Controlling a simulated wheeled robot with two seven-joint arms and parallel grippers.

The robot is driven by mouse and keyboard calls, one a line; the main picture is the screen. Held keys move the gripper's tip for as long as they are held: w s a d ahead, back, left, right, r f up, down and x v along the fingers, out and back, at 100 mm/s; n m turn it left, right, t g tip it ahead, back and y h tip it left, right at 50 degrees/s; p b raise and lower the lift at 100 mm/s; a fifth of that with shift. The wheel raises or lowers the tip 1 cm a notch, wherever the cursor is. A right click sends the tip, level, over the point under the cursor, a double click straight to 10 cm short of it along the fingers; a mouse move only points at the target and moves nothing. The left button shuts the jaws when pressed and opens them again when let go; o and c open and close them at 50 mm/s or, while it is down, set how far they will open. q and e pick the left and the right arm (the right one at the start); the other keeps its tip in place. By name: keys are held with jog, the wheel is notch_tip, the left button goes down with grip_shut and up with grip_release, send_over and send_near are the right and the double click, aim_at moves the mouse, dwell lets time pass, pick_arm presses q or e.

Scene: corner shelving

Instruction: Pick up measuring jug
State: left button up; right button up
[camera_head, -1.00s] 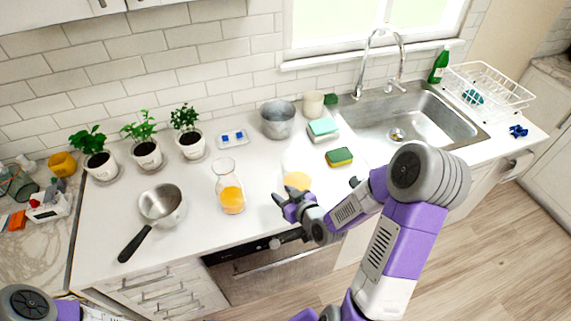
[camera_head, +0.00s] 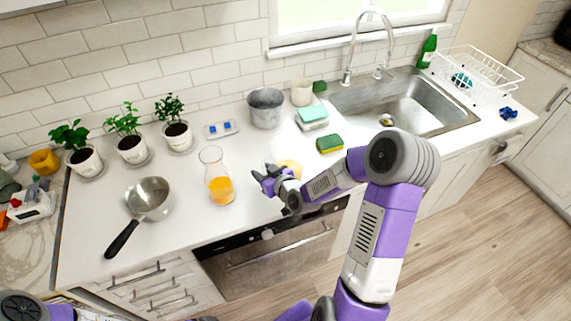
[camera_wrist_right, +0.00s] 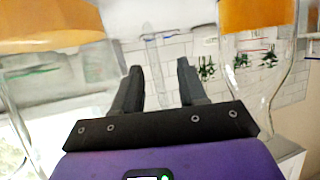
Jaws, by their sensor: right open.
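A clear vessel with orange liquid, which looks like the measuring jug (camera_head: 291,166), stands on the white counter in the head view, partly hidden behind my right gripper (camera_head: 263,177). A glass carafe (camera_head: 218,185) with orange liquid stands to the left of the gripper. In the right wrist view, which looks upside down, the jug (camera_wrist_right: 45,25) shows at the left and the carafe (camera_wrist_right: 258,16) at the right. The right gripper (camera_wrist_right: 159,66) is open, with nothing held between its fingers. My left gripper is not in view.
A saucepan (camera_head: 150,194) lies to the left, with potted plants (camera_head: 130,145) behind it. A metal pot (camera_head: 265,108), sponges (camera_head: 330,144) and a sink (camera_head: 415,110) are behind and to the right. The counter's front edge is close to the right gripper.

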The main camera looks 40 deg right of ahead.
grip_shut()
jog(key=shift+r, duration=0.1)
dwell(0.5)
